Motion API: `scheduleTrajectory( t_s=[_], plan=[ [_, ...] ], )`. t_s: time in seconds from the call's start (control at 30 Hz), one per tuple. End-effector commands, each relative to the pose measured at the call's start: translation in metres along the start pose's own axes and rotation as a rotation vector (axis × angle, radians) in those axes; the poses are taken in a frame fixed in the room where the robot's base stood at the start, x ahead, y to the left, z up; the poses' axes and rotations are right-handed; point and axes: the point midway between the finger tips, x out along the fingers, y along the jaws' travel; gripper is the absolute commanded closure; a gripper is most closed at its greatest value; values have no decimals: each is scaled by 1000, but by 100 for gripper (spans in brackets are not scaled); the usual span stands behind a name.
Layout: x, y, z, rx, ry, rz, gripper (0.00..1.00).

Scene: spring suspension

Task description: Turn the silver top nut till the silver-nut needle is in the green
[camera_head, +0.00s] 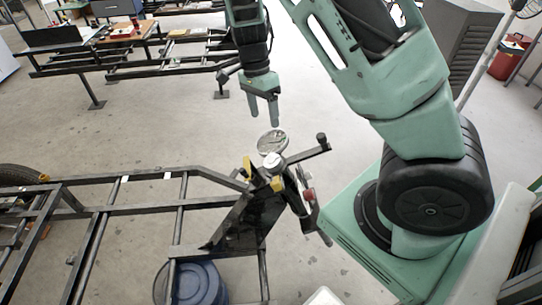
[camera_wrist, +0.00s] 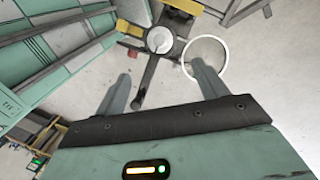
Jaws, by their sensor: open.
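The silver top nut (camera_head: 272,160) sits on top of the spring suspension assembly in the head view. It shows as a pale round cap (camera_wrist: 160,40) in the wrist view, beyond and between the fingertips. A round gauge (camera_head: 272,142) stands just behind the nut; in the wrist view it is a white-rimmed disc (camera_wrist: 206,50), partly overlapped by the right finger. Its needle and green zone are too small to read. My gripper (camera_head: 263,122) points down above the gauge and nut, open and empty. Its two fingers are spread apart in the wrist view (camera_wrist: 163,80).
Yellow parts (camera_head: 277,184) flank the nut. A dark bar with a knob (camera_head: 321,138) sticks out to the right, with red-and-grey round parts (camera_head: 308,194) below. A black tube frame (camera_head: 110,208) extends left. A blue bin (camera_head: 197,286) stands beneath.

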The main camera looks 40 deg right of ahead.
Motion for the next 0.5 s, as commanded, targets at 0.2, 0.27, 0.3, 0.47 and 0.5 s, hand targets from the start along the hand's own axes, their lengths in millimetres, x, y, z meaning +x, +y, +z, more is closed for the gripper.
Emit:
scheduleTrajectory(
  t_s=[0.2, 0.27, 0.3, 0.47, 0.5],
  plan=[
    [46, 1, 0, 0, 0, 5, 28],
    [59, 2, 0, 0, 0, 5, 28],
    [68, 2, 0, 1, -1, 6, 28],
    [100, 1, 0, -1, -1, 5, 28],
    [107, 1, 0, -1, -1, 4, 28]
  ],
)
